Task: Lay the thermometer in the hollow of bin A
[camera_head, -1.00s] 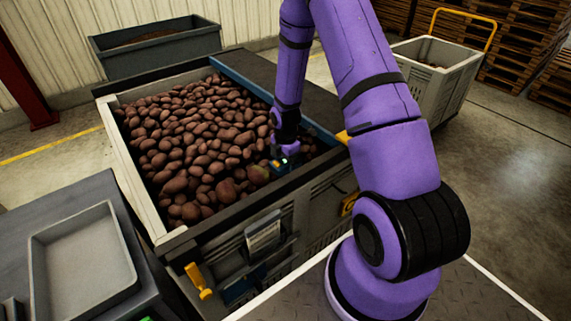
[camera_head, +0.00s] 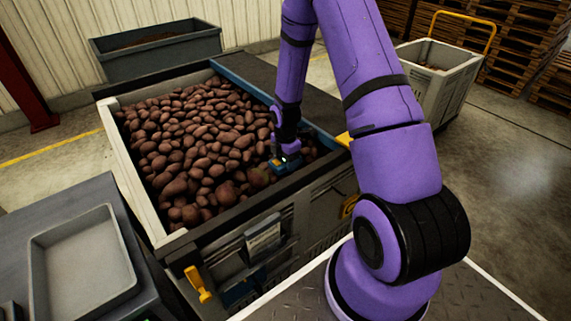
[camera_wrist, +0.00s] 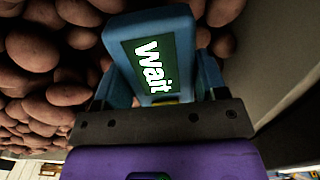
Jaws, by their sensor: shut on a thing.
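My gripper (camera_head: 280,160) is shut on the thermometer (camera_wrist: 152,58), a blue device with a green screen that reads "Wait" in the wrist view. In the head view it is a small blue shape low over the potatoes, near the front right of bin A (camera_head: 134,180). Bin A is a large pale bin heaped with brown potatoes (camera_head: 190,140). Potatoes lie close around the thermometer in the wrist view. I cannot tell whether it touches them. The hollow is not clearly seen; my gripper covers part of that area.
A grey tray (camera_head: 128,262) lies on a dark stand at the lower left. A dark grey bin (camera_head: 165,50) stands behind, and a pale crate with a yellow handle (camera_head: 452,85) at the back right. A yellow lever (camera_head: 198,285) and a card holder (camera_head: 263,240) are on the bin's front.

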